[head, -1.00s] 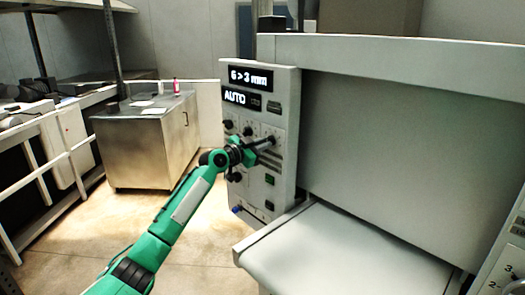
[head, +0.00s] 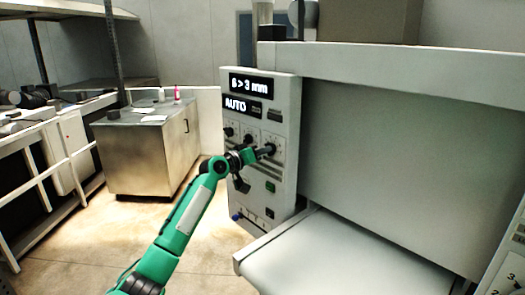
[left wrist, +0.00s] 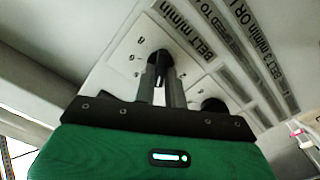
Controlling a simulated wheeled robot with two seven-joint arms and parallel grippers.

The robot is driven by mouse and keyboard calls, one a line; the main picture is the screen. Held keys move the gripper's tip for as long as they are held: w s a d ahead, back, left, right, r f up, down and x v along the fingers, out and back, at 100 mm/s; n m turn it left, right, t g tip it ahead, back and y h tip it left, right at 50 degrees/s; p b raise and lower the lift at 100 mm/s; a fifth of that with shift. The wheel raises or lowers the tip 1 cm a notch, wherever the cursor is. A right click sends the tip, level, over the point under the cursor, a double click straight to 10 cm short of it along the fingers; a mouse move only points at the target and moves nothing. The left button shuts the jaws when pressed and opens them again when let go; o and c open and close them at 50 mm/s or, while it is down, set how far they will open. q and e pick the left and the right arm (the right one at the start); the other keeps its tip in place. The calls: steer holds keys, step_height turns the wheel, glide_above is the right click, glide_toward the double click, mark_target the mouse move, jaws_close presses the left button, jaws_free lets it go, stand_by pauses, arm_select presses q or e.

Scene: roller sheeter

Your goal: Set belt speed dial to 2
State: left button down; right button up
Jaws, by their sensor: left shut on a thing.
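The belt speed dial (left wrist: 160,62) is a dark knob on a white numbered plate beside the label "BELT m/min" in the left wrist view. In the head view its plate (head: 273,140) is the rightmost of a row on the grey control panel (head: 285,115). My left gripper (head: 266,151) reaches the panel at this dial. In the left wrist view the fingers (left wrist: 160,80) are shut on the knob, one on each side. They hide part of it, and I cannot read which number it points to. My right gripper is not in view.
Other dark knobs (head: 229,132) sit left of the gripped dial, and a second knob (left wrist: 213,104) is close beside the fingers. Displays (head: 249,86) read "6 > 3 mm" and "AUTO". The sheeter bed (head: 320,255) juts out at right. Open floor lies left of the panel.

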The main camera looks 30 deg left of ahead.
arm_select(q)
steer(key=shift+f+n+p, duration=0.2)
steer(key=shift+n+p, duration=3.65)
steer(key=shift+n, duration=2.95)
steer(key=c, duration=1.5)
jaws_free()
steer(key=shift+a, duration=0.1)
steer(key=shift+o, duration=0.2)
steer(key=shift+s, duration=0.15)
steer(key=b+v, duration=0.5)
steer(key=v, duration=0.8)
steer(key=shift+s+a, duration=0.15)
steer(key=shift+s, duration=0.1)
